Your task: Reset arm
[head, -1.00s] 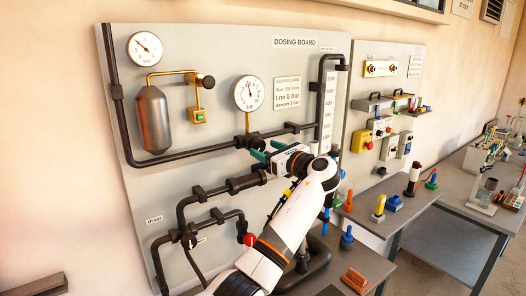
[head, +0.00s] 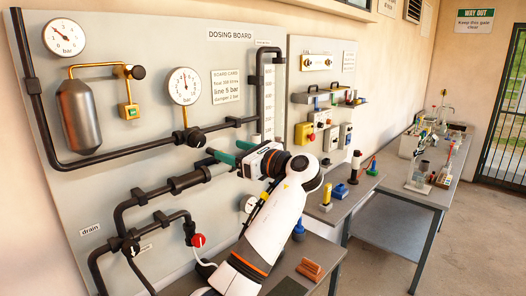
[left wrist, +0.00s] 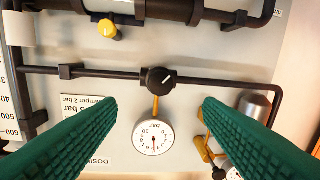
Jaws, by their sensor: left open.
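My left gripper (head: 222,148) is open, its two green fingers pointing at the grey dosing board (head: 215,60). In the left wrist view the fingers stand apart (left wrist: 159,101) with nothing between them but the board behind. A black valve knob (head: 195,137) on the pipe lies just beyond the fingertips; it also shows in the left wrist view (left wrist: 160,79), apart from the fingers. A round pressure gauge (head: 184,86) is joined to it by a yellow stem. My white left arm reaches up from the bottom of the head view. My right gripper is not in view.
Open floor (head: 480,235) lies at the far right.

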